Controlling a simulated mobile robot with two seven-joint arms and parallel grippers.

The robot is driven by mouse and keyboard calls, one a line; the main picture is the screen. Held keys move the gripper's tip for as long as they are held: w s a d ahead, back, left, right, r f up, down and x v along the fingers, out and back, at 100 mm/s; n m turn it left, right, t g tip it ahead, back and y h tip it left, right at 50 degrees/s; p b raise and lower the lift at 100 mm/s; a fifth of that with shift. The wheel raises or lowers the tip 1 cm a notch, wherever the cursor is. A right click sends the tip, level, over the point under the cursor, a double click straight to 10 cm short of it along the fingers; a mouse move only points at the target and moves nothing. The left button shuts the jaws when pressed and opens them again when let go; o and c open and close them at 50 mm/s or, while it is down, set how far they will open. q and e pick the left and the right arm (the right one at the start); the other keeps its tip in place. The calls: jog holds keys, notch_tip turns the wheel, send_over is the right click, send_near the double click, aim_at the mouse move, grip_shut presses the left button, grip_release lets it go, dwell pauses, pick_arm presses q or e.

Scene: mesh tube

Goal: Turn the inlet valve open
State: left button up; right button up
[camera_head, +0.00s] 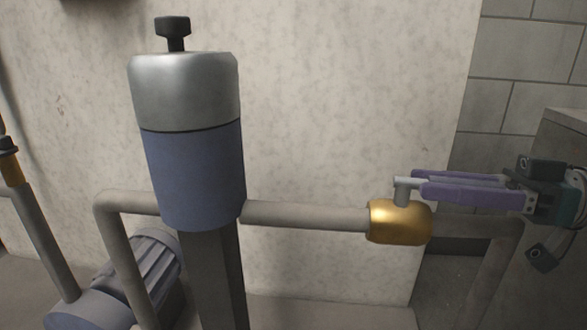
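A brass valve body (398,224) sits on the grey horizontal pipe to the right of the filter housing. Its grey lever handle (403,192) has a short upright stem, and its top points right, along the pipe. My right gripper (418,184) reaches in from the right, its two purple fingers level and at the lever's end. The fingers hide the rest of the lever, and I cannot tell whether they press on it. A second brass fitting with a dark top (11,165) is at the far left edge. No label shows which is the inlet valve. My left gripper is not in view.
A filter housing (195,175) with a silver cap and blue body stands left of centre, a dark knob (173,33) on top. A motor-like pump (135,285) is at lower left. A pale wall (330,110) stands close behind the pipe.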

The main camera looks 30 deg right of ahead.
aim_at(445, 178)
notch_tip(445, 178, up, 20)
jog(key=p, duration=1.7)
